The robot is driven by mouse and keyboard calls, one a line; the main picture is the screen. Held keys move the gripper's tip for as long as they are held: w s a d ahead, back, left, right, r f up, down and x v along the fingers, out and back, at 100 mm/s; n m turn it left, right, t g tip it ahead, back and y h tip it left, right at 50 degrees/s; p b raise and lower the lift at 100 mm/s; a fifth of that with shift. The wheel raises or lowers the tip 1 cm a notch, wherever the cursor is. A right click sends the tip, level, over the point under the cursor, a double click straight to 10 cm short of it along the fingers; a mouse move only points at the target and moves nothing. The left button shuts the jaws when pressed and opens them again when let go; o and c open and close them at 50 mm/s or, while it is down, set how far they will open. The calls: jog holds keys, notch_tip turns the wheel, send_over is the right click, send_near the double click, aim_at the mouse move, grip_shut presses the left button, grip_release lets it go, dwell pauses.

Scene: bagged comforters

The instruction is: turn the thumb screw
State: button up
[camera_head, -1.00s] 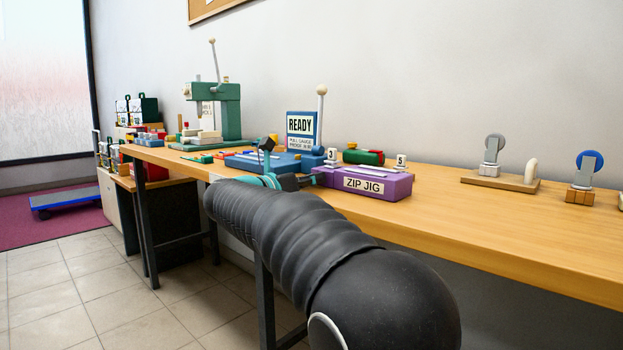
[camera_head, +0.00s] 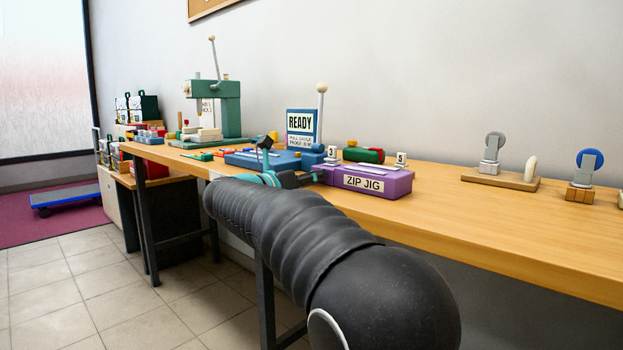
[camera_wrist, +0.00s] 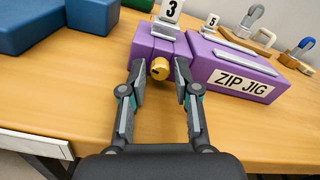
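The thumb screw (camera_wrist: 160,68) is a round yellow knob with a dark slot on the front of the purple zip jig (camera_wrist: 205,62), near its left end. The jig also shows in the head view (camera_head: 390,186); the screw is hidden there. My gripper (camera_wrist: 161,72) has its two fingers apart, one on each side of the screw. Narrow gaps seem to show beside the knob, and no firm contact is visible. In the head view my arm hides most of the gripper near the jig's left end.
Number tags 3 (camera_wrist: 171,9) and 5 (camera_wrist: 212,20) stand on the jig. A blue fixture (camera_wrist: 30,25) is to its left. The green press (camera_head: 228,108) stands farther left. Small clamps (camera_head: 491,155) stand to the right. The front wooden bench top (camera_wrist: 75,85) is clear.

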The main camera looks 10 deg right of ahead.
jog(key=v, duration=1.2)
